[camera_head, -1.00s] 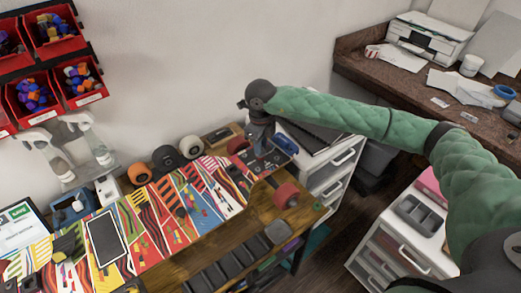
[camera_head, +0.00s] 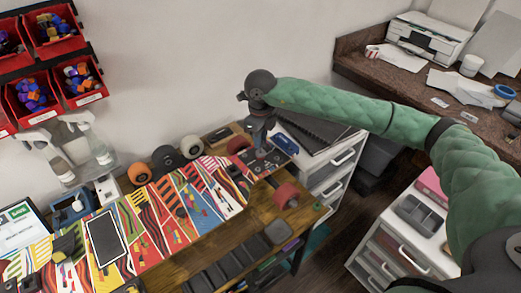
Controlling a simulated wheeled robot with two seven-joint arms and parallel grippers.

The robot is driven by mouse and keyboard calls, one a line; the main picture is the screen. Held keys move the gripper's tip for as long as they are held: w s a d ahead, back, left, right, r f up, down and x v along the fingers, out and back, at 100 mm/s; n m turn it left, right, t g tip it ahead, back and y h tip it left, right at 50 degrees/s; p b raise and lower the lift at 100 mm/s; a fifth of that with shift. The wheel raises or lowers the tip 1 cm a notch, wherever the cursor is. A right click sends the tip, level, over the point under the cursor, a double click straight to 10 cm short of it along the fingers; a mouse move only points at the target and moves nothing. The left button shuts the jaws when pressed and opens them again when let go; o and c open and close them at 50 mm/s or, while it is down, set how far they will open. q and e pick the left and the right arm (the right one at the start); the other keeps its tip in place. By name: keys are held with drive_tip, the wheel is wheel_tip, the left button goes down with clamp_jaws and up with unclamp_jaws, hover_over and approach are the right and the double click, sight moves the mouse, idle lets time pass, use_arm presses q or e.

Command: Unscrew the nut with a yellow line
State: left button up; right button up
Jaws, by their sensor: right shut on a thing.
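A skateboard deck with a colourful striped print (camera_head: 160,225) lies on the wooden workbench, its dark right end (camera_head: 268,163) near the bench's back right corner. My right gripper (camera_head: 261,145) points down over that dark end, beside a red wheel (camera_head: 238,145). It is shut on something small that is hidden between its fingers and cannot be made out. The nut with a yellow line cannot be picked out at this size. Another red wheel (camera_head: 287,195) sits at the board's front side. My left gripper is not in view.
Several loose wheels, one of them orange (camera_head: 139,174), stand behind the board. A dark tablet (camera_head: 106,238) lies on its left part. Black trays (camera_head: 228,265) line the bench's front edge. White drawers (camera_head: 333,170) stand right of the bench. Red bins (camera_head: 85,80) hang on the wall.

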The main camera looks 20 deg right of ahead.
drive_tip(key=shift+r, duration=0.2)
wheel_tip(320, 180, up, 7)
drive_tip(key=shift+p, duration=0.45)
idle(0.8)
